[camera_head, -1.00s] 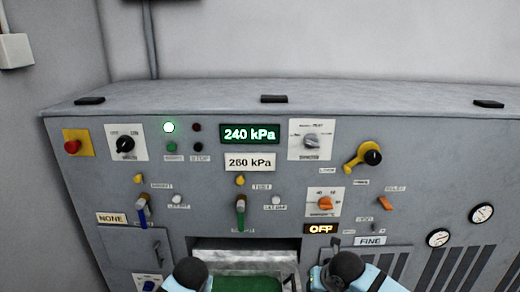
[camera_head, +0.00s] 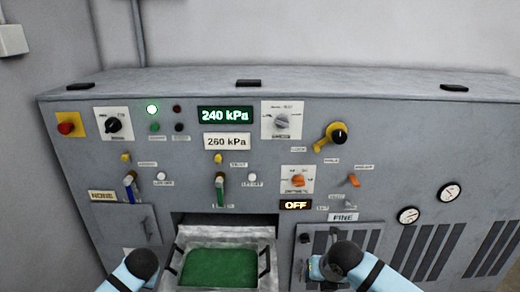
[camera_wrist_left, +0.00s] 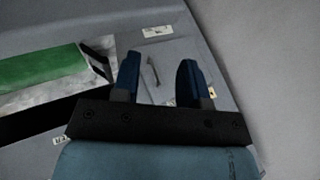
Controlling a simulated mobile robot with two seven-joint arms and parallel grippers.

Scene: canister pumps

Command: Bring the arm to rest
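My left arm shows at the bottom of the head view, with its black joint (camera_head: 142,263) in front of the panel's lower left. In the left wrist view my left gripper (camera_wrist_left: 160,78) has its two dark blue fingers spread, with nothing between them. Beyond the fingers is a grey panel door with a handle (camera_wrist_left: 153,72). My right arm's black joint (camera_head: 345,256) shows at the lower right, in front of the vents. The fingers of my right gripper cannot be made out.
A metal tray (camera_head: 266,238) with a green surface (camera_head: 218,268) lies between my arms below the slot. The grey console (camera_head: 375,110) carries knobs, levers and a green "240 kPa" display (camera_head: 225,115). Several gauges and vents are at the right.

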